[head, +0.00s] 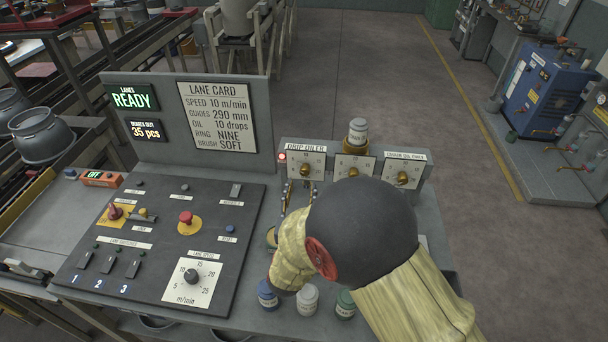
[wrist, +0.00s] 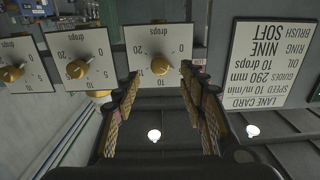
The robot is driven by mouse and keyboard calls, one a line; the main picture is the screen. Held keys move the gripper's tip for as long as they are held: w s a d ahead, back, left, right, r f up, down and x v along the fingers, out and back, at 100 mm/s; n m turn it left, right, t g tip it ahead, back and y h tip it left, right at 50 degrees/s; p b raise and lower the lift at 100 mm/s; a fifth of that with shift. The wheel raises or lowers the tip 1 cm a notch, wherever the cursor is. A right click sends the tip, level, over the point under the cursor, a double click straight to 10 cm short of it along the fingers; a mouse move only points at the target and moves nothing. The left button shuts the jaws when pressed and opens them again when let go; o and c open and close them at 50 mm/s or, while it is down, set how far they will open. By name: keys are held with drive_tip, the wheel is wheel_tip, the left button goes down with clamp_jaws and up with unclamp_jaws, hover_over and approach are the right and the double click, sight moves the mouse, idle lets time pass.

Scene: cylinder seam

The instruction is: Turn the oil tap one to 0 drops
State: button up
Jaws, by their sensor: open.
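The drop oiler panel (head: 325,153) carries several brass taps on white dials. The leftmost, tap one (head: 305,170), also shows in the wrist view (wrist: 160,66), where the picture is upside down. Its dial (wrist: 158,42) runs from 0 to 20 drops; I cannot read the tap's exact setting. My gripper (head: 293,192) is partly hidden by my arm in the head view. In the wrist view my gripper (wrist: 159,75) is open and empty, with its fingertips to either side of the knob. I cannot tell whether they touch it.
The second tap (wrist: 80,68) and third tap (wrist: 12,73) stand close beside it. The lane card (head: 217,116) reads OIL 10 drops. Bottles (head: 307,298) stand at the bench front. A control board (head: 165,240) with switches and a red button lies left of my arm.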

sight(304, 174)
drive_tip(key=w, duration=0.3)
drive_tip(key=w+d, duration=0.1)
drive_tip(key=w, duration=0.2)
drive_tip(key=shift+w+d+b, duration=0.15)
drive_tip(key=shift+w+b, duration=0.05)
drive_tip(key=shift+b, duration=0.15)
drive_tip(key=shift+c, duration=0.9)
clamp_jaws()
